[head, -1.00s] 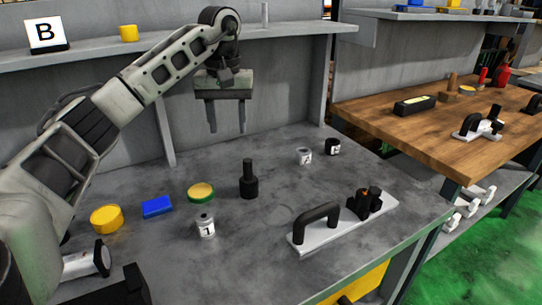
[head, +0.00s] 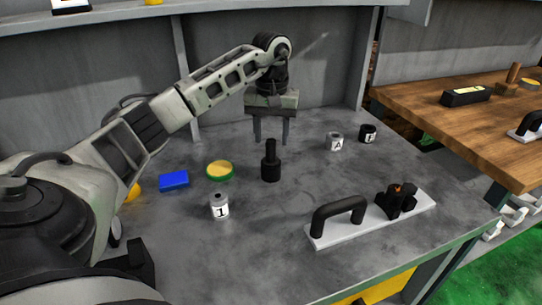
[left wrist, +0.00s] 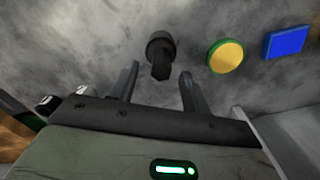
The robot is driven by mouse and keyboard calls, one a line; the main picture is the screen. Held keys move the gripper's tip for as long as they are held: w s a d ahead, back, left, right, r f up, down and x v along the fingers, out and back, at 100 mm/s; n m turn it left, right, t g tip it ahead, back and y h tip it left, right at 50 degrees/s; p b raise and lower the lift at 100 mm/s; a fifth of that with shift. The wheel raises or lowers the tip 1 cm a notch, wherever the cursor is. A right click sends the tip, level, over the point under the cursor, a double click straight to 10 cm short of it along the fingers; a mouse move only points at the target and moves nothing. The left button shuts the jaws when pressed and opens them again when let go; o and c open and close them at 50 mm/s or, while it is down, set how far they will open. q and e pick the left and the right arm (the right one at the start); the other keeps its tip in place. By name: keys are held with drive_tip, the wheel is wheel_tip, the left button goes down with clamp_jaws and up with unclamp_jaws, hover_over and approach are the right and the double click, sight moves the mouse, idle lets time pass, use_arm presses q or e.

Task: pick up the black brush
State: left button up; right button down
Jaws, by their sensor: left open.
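The black brush (head: 270,166) stands upright on the grey table, with a wide round base and a narrower handle. In the left wrist view the brush (left wrist: 161,52) shows just beyond the fingers, seen from above. My left gripper (head: 271,138) points downward with its fingers apart and nothing between them. In the head view its fingertips are near the top of the brush and appear behind it. In the left wrist view the gripper (left wrist: 159,76) is roughly lined up with the brush. My right gripper is not in view.
Left of the brush are a green-rimmed yellow disc (head: 219,170), a blue block (head: 174,181) and a can marked 1 (head: 219,207). A white plate with a black handle (head: 338,215) lies front right. Small cans (head: 335,141) (head: 368,133) stand at back right.

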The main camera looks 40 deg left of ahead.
sight(271, 158)
use_arm(q)
wheel_tip(271, 158, down, 5)
drive_tip(key=shift+s+r, duration=0.1)
drive_tip(key=shift+r, duration=0.1)
drive_tip(key=shift+c, duration=0.4)
clamp_jaws()
drive_tip(key=shift+r, duration=0.1)
